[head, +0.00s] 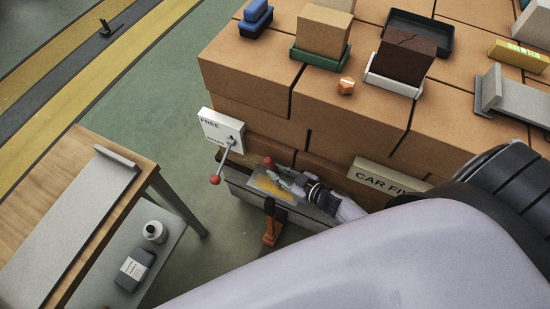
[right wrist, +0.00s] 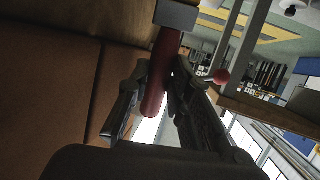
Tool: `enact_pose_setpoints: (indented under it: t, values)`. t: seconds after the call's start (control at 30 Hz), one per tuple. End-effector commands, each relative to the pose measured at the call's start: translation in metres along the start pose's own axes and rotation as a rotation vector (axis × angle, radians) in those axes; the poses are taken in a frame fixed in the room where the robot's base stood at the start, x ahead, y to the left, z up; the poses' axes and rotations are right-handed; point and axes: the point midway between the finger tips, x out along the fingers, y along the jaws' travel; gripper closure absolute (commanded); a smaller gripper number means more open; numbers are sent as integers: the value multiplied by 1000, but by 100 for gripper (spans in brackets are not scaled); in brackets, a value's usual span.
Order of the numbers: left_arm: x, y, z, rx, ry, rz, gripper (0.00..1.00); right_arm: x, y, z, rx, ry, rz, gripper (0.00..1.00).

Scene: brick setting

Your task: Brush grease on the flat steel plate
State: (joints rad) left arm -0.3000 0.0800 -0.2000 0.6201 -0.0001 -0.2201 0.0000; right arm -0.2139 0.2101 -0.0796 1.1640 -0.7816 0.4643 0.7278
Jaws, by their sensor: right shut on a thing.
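My right gripper (head: 277,174) reaches in from the right over a low grey ledge beside the brick stack. It is shut on the red handle (right wrist: 160,75) of what looks like the brush. A grey block-like part (right wrist: 177,15) joins the handle's end. In the head view the red handle (head: 268,162) shows just past the fingertips. Below the fingers lies a flat pale grey plate (head: 257,180) with a yellow smear (head: 276,188), apparently grease. The fingers hide part of the plate. I cannot tell whether bristles touch it. My left gripper is out of view.
A white box with a red-knobbed lever (head: 215,180) stands close to the plate. An orange-brown upright thing (head: 270,222) is at the ledge's front. Brick stack (head: 255,70) rises behind. A wooden-topped table (head: 105,150) stands left, with bottles on its lower shelf.

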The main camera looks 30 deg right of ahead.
Motion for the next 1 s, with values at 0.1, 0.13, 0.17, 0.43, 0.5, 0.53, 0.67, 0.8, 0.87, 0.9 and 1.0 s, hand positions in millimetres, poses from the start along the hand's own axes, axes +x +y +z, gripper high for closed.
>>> enact_pose_setpoints:
  t: [0.1, 0.13, 0.17, 0.43, 0.5, 0.53, 0.67, 0.8, 0.87, 0.9, 1.0]
  values:
    - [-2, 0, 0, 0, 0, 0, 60, -11, 3, 4, -1, -2, 0, 100]
    - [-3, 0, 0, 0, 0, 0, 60, -14, 4, 5, -1, -2, 0, 100]
    - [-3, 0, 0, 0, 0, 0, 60, -16, 4, 6, -1, -2, 0, 100]
    - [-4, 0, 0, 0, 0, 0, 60, -25, 6, 10, -1, -1, 0, 100]
    - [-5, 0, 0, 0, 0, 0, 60, -29, 7, 12, -1, -2, 0, 100]
    - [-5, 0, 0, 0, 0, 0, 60, -31, 8, 12, -1, -2, 0, 100]
    - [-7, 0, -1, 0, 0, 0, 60, -41, 10, 16, -1, -3, 0, 100]
    - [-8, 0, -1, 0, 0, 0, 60, -51, 12, 20, -1, -2, 0, 100]
    - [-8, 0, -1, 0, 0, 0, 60, -52, 13, 21, -1, -1, 0, 100]
    - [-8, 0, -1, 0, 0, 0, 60, -53, 13, 21, -1, -1, 0, 100]
    - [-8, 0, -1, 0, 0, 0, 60, -53, 13, 21, -1, -1, 0, 100]
